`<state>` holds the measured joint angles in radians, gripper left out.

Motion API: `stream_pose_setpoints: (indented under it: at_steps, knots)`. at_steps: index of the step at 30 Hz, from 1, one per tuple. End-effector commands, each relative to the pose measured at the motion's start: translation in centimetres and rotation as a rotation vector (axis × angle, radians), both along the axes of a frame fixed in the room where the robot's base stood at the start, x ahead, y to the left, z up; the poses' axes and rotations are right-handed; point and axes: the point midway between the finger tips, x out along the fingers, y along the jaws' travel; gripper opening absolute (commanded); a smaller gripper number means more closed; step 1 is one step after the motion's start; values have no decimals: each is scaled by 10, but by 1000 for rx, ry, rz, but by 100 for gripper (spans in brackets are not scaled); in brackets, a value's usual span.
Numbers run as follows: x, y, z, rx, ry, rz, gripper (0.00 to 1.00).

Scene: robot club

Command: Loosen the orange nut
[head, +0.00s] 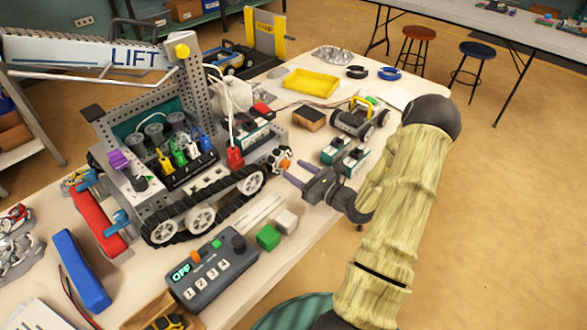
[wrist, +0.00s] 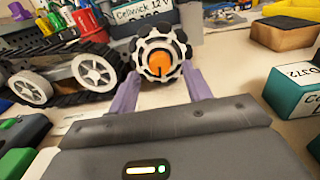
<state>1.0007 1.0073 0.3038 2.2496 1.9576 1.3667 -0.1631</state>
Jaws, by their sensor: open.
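The orange nut (wrist: 163,64) sits at the centre of a white-and-black wheel (wrist: 142,51) in the wrist view. In the head view the nut (head: 284,164) shows at the right end of the tracked robot, on the wheel (head: 277,157). My gripper (wrist: 160,92) is open, with one purple finger on each side below the nut. In the head view my gripper (head: 287,172) points left, its fingertips close to the nut. I cannot tell whether the fingers touch the wheel. Nothing shows between the fingers except the wheel and nut behind.
The tracked robot (head: 205,200) with a LIFT arm fills the table's left. A teal battery box (wrist: 295,90) stands close right of my gripper.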

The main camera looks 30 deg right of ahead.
Motion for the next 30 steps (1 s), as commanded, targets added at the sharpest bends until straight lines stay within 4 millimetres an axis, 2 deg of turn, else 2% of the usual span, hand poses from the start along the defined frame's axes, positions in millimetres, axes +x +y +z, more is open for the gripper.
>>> stream_pose_setpoints:
  at_steps: [3,6,14,21,30]
  knots:
    - [13,6,0,0,-1,2,49]
    - [17,8,0,1,0,1,49]
    - [18,8,0,1,0,2,49]
    - [18,8,0,0,0,1,4]
    - [18,8,0,-20,-7,2,4]
